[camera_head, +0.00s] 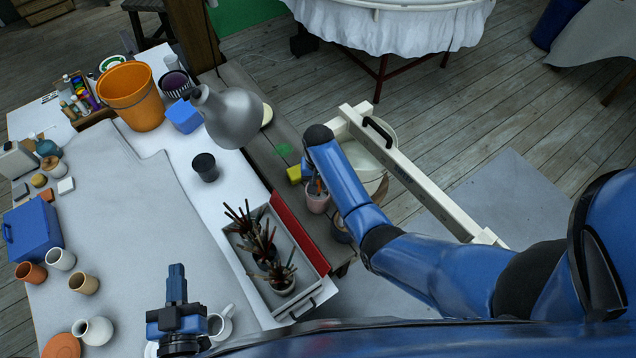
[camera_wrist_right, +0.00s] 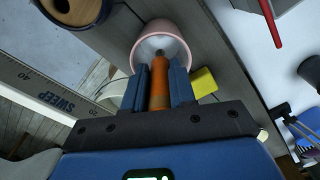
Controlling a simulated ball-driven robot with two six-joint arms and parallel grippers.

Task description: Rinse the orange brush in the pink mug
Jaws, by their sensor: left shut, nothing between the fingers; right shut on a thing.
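The pink mug (camera_head: 317,203) stands on the dark wooden bench beside the worktable. My right gripper (camera_head: 314,176) is above it, pointing down. In the right wrist view my right gripper (camera_wrist_right: 160,90) is shut on the orange brush (camera_wrist_right: 159,93), whose far end points into the opening of the pink mug (camera_wrist_right: 145,46). How deep the tip reaches is hard to tell. My left gripper (camera_head: 176,275) is shut and empty over the near part of the worktable, beside a white mug (camera_head: 220,325).
A yellow block (camera_head: 294,174) lies close beside the pink mug. A dark cup (camera_head: 341,231) stands nearer to me, and a white bucket (camera_head: 376,150) with a long level (camera_head: 418,176) lies to the right. A metal toolbox (camera_head: 301,250) with brushes stands on the left.

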